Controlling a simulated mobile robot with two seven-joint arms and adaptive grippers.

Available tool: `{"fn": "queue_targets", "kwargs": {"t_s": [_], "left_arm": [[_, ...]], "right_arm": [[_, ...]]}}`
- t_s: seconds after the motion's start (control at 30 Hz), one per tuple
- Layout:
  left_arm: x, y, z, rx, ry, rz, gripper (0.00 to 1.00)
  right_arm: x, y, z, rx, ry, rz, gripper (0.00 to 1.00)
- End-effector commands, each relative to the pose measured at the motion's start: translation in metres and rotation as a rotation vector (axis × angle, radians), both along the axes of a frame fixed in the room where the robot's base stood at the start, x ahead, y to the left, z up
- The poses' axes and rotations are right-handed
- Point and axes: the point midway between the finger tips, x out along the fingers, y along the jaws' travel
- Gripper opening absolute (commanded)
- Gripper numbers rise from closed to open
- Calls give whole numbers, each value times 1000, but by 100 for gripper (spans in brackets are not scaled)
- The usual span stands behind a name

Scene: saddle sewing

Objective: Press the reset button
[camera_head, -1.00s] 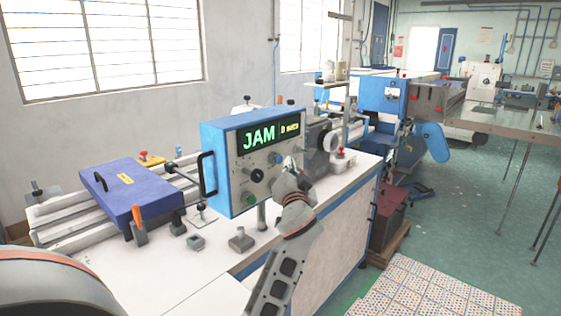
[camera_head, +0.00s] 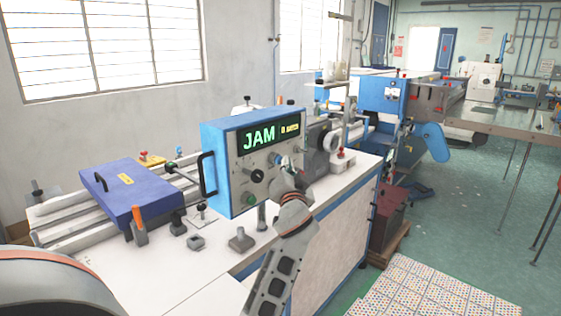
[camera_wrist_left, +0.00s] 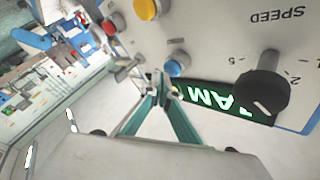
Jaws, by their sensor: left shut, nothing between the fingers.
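The blue control box (camera_head: 221,160) has a front panel with a display reading JAM (camera_head: 258,138). In the left wrist view the panel appears upside down, with a blue button (camera_wrist_left: 178,63), a yellow button (camera_wrist_left: 146,8), a red button (camera_wrist_left: 114,23) and a black SPEED knob (camera_wrist_left: 262,92). No label reading reset is legible. My left gripper (camera_head: 284,166) is shut and empty in front of the panel's right part; its fingertips (camera_wrist_left: 157,92) show close to the blue button. I cannot tell whether they touch anything. My right gripper is out of view.
The box stands above a white bench (camera_head: 225,262). A purple-blue plate (camera_head: 140,190) with an orange-handled part (camera_head: 137,216) lies at left. A grey machine (camera_head: 318,150) sits behind the gripper at right. The green floor at right is partly covered by a patterned mat (camera_head: 430,292).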

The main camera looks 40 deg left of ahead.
Motion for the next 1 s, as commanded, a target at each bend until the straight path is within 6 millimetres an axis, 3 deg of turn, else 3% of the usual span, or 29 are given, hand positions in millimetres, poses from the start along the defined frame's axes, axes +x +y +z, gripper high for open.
{"fn": "queue_targets", "kwargs": {"t_s": [1.0], "left_arm": [[0, 8, 0, 0, 0, 1, 0]], "right_arm": [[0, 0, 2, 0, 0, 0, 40]]}}
